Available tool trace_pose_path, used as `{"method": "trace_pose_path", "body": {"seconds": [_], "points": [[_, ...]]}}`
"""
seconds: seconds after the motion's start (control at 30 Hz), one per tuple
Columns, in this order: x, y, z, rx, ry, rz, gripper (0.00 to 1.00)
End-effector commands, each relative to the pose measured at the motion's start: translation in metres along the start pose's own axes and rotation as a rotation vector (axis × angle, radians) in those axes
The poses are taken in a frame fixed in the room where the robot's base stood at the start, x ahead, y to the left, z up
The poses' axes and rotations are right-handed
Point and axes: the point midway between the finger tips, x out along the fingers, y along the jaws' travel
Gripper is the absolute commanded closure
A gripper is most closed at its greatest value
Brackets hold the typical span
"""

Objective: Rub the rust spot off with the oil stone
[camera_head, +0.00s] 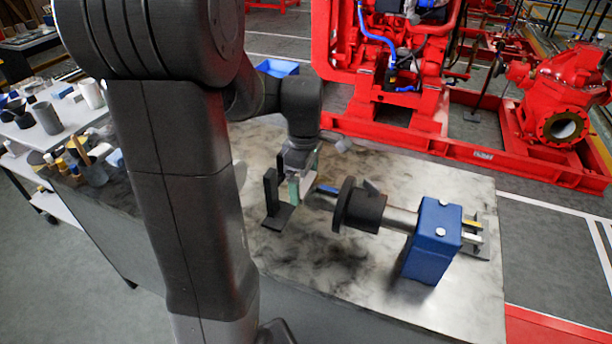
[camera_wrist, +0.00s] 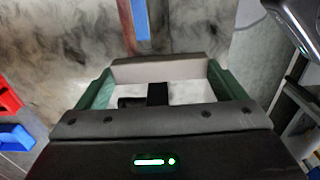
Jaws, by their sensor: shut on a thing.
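My gripper (camera_head: 301,187) is over the bench, left of the shaft assembly. In the wrist view its green-padded fingers (camera_wrist: 160,90) are shut on a pale grey block, the oil stone (camera_wrist: 157,71), which spans between them. A steel shaft (camera_head: 400,218) with a black disc (camera_head: 350,205) is held by a blue block (camera_head: 433,240). A blue strip (camera_wrist: 141,20) with a reddish-brown strip (camera_wrist: 126,27) beside it lies ahead of the stone in the wrist view. I cannot make out the rust spot surely. Whether the stone touches anything is unclear.
A black angled stand (camera_head: 274,210) is close left of my gripper. The mottled bench top (camera_head: 300,262) is clear in front. A side table (camera_head: 60,112) with cups and bottles is at left. A red pumpset (camera_head: 400,110) stands behind the bench.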

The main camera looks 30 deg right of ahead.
Motion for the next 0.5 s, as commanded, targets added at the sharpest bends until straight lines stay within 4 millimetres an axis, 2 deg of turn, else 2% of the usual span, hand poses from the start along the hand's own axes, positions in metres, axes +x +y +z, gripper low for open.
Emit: {"method": "trace_pose_path", "body": {"seconds": [0.27, 0.5], "points": [[-0.004, 0.000, 0.000, 0.000, 0.000, 0.000, 0.28], [-0.028, 0.001, 0.000, 0.000, 0.000, 0.001, 0.28]]}}
